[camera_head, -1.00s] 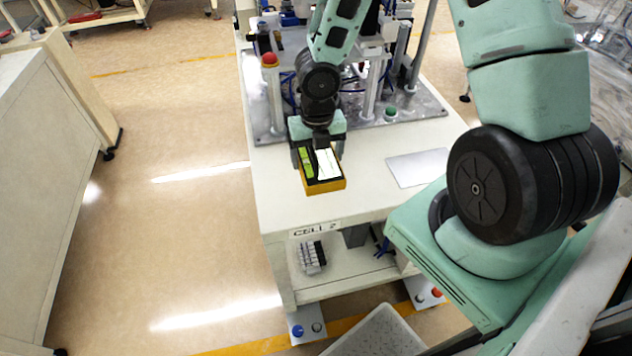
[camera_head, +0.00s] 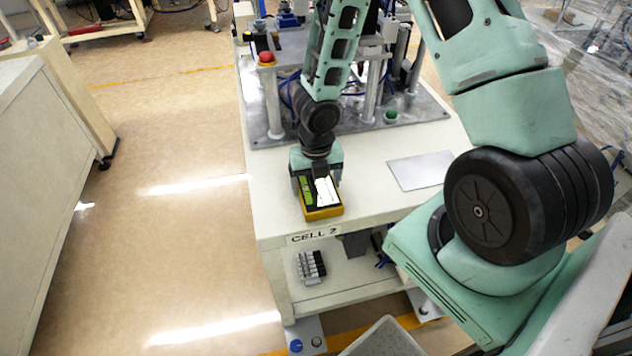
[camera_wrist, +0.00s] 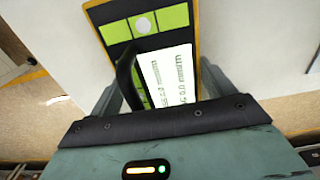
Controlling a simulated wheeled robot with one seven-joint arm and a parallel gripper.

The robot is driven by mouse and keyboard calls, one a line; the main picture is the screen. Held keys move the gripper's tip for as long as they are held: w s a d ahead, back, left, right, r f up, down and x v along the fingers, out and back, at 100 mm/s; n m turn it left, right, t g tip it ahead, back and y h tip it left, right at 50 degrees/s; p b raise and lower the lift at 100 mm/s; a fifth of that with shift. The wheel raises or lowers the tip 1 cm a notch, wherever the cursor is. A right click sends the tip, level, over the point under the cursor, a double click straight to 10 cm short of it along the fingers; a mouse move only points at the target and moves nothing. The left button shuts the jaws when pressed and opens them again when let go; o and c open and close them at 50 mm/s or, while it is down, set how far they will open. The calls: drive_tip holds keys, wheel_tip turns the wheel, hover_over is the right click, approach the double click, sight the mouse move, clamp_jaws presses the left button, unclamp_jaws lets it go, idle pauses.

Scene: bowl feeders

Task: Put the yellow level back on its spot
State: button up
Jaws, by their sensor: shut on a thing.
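The yellow level (camera_head: 322,212) is a yellow-edged block with a black face, green strips and a white label. It is at the front left part of the white table (camera_head: 385,205). My gripper (camera_head: 318,180) is above it and shut on it. In the wrist view the level (camera_wrist: 150,20) shows its green windows and white printed label, with a black handle curving over it between the fingers of my gripper (camera_wrist: 155,95). I cannot tell whether the level touches the tabletop. A bare grey plate (camera_head: 421,170) lies on the table to the right of the level.
A machine on a metal base plate (camera_head: 350,135) stands at the back of the table, with a red button (camera_head: 266,58) and a green button (camera_head: 391,115). A lower shelf (camera_head: 335,288) holds a small row of parts (camera_head: 311,266). Open floor lies left.

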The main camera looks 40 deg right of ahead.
drive_tip(key=o, duration=1.3)
drive_tip(key=shift+f, duration=0.1)
drive_tip(key=shift+o, duration=0.2)
wheel_tip(320, 180, up, 12)
drive_tip(key=p, duration=0.7)
drive_tip(key=s+a+r+m, duration=1.7)
drive_tip(key=s+r+m, duration=0.1)
drive_tip(key=m, duration=0.5)
drive_tip(key=shift+a+m+y, duration=0.3)
drive_tip(key=shift+a+m, duration=0.1)
drive_tip(key=shift+r, duration=0.1)
